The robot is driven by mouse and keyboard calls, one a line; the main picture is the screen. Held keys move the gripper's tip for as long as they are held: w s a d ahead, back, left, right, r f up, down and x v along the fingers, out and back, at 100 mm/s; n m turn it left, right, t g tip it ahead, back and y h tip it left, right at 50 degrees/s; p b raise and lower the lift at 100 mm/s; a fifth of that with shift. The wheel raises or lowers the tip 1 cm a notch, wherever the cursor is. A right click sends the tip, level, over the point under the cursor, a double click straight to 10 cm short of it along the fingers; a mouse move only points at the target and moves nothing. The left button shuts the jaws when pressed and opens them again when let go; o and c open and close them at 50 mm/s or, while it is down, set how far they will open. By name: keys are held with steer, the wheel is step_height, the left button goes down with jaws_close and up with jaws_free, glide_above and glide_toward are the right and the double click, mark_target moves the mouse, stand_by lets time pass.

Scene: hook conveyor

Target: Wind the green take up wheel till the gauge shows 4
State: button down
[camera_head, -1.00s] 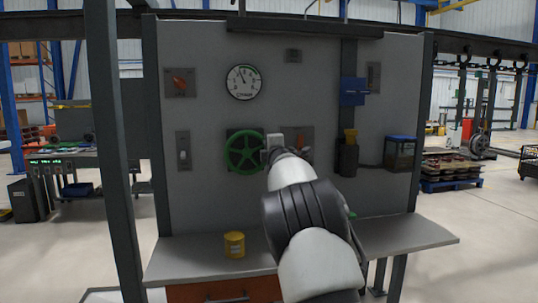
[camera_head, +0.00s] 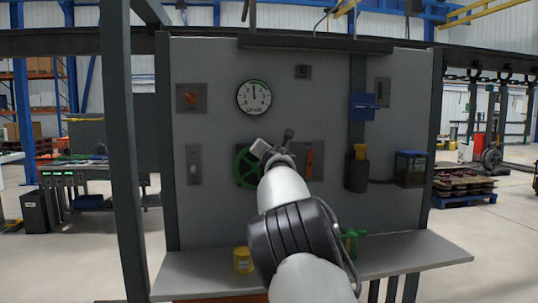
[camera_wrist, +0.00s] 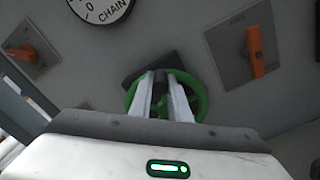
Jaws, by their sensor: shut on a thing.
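The green take up wheel (camera_head: 240,168) is mounted on the grey panel, its right part hidden behind my arm. It also shows in the wrist view (camera_wrist: 200,98). My gripper (camera_wrist: 163,76) is shut on the wheel at its upper part, with both fingers reaching over the rim. In the head view my gripper (camera_head: 264,149) is at the wheel's upper right. The round white gauge (camera_head: 254,97) is above the wheel. Its needle points about straight up; the numbers are too small to read surely. In the wrist view only the gauge's lower part (camera_wrist: 98,8) shows, with "0" and "CHAIN".
An orange switch (camera_head: 191,97) is at the panel's upper left, and an orange lever (camera_head: 309,160) is just right of my gripper. A blue box (camera_head: 362,106) sticks out at right. A shelf (camera_head: 200,275) below holds a yellow tin (camera_head: 243,260) and a green item (camera_head: 351,240).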

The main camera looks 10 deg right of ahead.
steer(key=shift+a+r+n, duration=0.15)
steer(key=shift+a+n, duration=0.2)
steer(key=shift+n, duration=0.25)
steer(key=c, duration=1.7)
jaws_free()
steer(key=shift+o, duration=0.2)
steer(key=shift+s, duration=0.1)
steer(key=shift+s+b, duration=0.35)
steer(key=shift+b, duration=0.25)
steer(key=s+b, duration=0.2)
steer(key=s, duration=1.4)
steer(key=shift+s+b, duration=0.3)
steer(key=shift+b, duration=0.1)
